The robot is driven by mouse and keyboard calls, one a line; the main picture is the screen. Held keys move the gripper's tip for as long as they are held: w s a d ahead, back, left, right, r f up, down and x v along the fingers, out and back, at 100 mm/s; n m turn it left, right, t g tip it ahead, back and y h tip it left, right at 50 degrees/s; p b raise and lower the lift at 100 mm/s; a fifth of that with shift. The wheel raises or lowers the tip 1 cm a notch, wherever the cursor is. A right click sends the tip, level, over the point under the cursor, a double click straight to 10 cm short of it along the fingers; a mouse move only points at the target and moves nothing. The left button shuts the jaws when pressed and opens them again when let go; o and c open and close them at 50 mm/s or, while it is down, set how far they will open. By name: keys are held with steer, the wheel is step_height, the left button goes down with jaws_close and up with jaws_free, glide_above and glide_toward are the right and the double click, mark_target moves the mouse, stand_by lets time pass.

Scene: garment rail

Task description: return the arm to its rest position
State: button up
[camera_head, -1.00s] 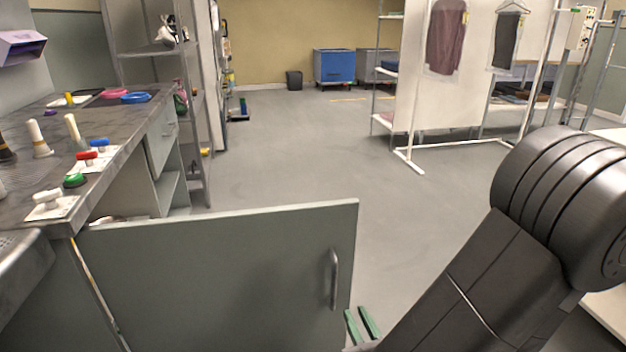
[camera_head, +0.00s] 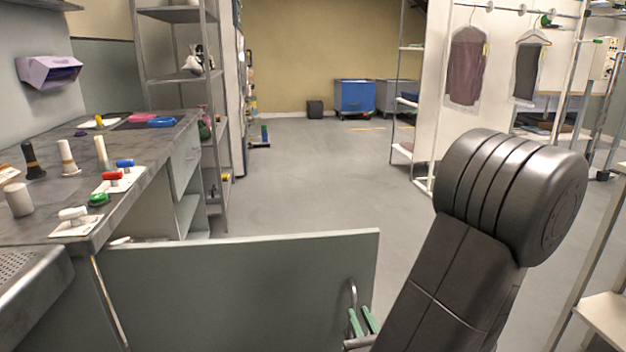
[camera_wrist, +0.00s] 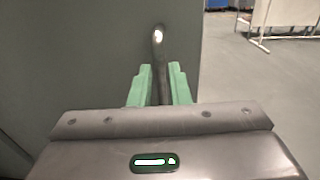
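My gripper (camera_head: 363,322) is low in the head view, in front of the grey door panel (camera_head: 240,290) near its right edge. Its two green fingers stand apart, with a gap between them. The metal door handle (camera_head: 353,294) is just by the fingertips. In the wrist view the green fingers of my gripper (camera_wrist: 160,84) show on either side of the handle (camera_wrist: 158,50), which lines up with the gap. I see nothing held. Whether a finger touches the handle cannot be told. My dark arm fills the right of the head view.
A counter (camera_head: 150,165) with pegs and coloured knobs runs along the left. A metal shelf (camera_head: 180,77) stands behind it. A garment rail (camera_head: 500,8) with hanging clothes is at the back right. The middle floor (camera_head: 300,180) is clear.

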mark_target(354, 305)
steer(key=shift+x, duration=1.85)
